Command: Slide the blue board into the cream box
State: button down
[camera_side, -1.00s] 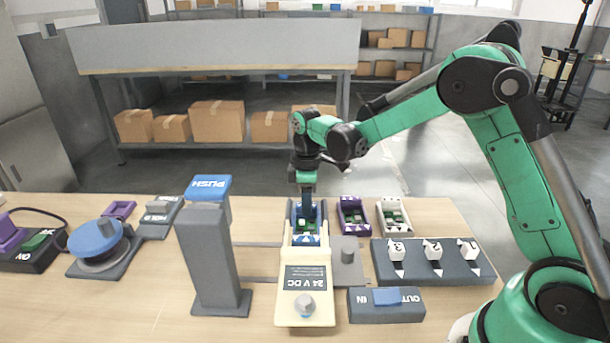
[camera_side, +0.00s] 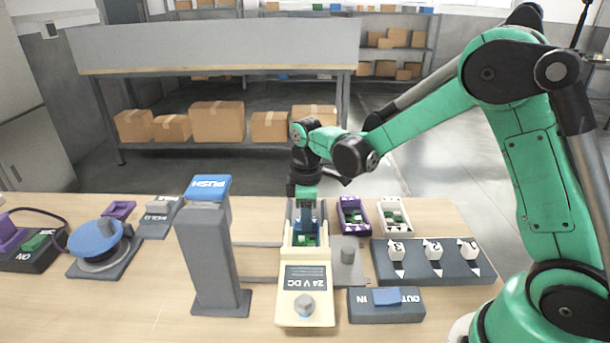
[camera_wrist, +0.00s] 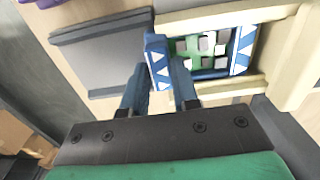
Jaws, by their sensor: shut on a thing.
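The cream box (camera_side: 305,308) with the dark "24 V DC" label stands near the front middle of the table in the side view. The blue board (camera_side: 306,240) lies between the two pale rails behind the box, its front edge hidden at the box. In the wrist view the board (camera_wrist: 236,66) shows a blue rim with white triangles around a green middle, with cream walls (camera_wrist: 222,17) beside it. My gripper (camera_side: 306,226) points down and is shut on the board's rear edge, farther from the box; its fingers (camera_wrist: 160,75) also show in the wrist view.
A tall grey post with a blue PUSH top (camera_side: 208,245) stands left of the box. A grey IN/OUT switch block (camera_side: 386,306), a block of numbered switches (camera_side: 432,263), a purple tray (camera_side: 352,217) and a white tray (camera_side: 394,217) stand to the right.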

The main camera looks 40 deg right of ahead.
jog(key=shift+s+a, duration=0.45)
jog(key=c, duration=0.7)
grip_release()
jog(key=shift+r, duration=3)
